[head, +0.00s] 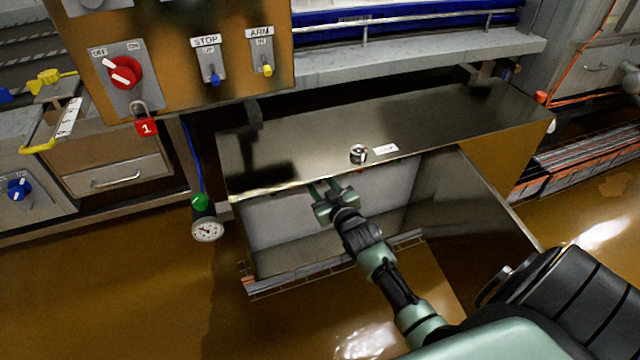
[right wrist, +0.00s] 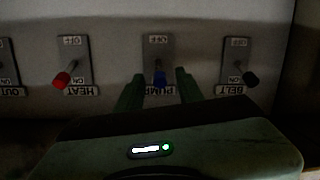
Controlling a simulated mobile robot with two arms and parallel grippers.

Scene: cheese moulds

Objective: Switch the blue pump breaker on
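In the right wrist view, a dim panel carries the blue pump breaker lever (right wrist: 159,78) on a grey plate (right wrist: 158,48); its labels appear upside down, OFF at the top. The blue tip shows low on the plate, and I cannot tell for sure which position it is in. My right gripper (right wrist: 159,76) is open, one green finger on each side of the blue lever, with gaps visible. In the head view my right gripper (head: 322,187) reaches into the open front of a low metal cabinet (head: 300,150). My left gripper is not in view.
A red-tipped heat lever (right wrist: 62,80) and a dark belt lever (right wrist: 250,79) flank the pump breaker. The cabinet's open door (head: 465,205) stands right of my arm. A gauge (head: 207,230) hangs at the left; a board with a red rotary switch (head: 123,72) is above.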

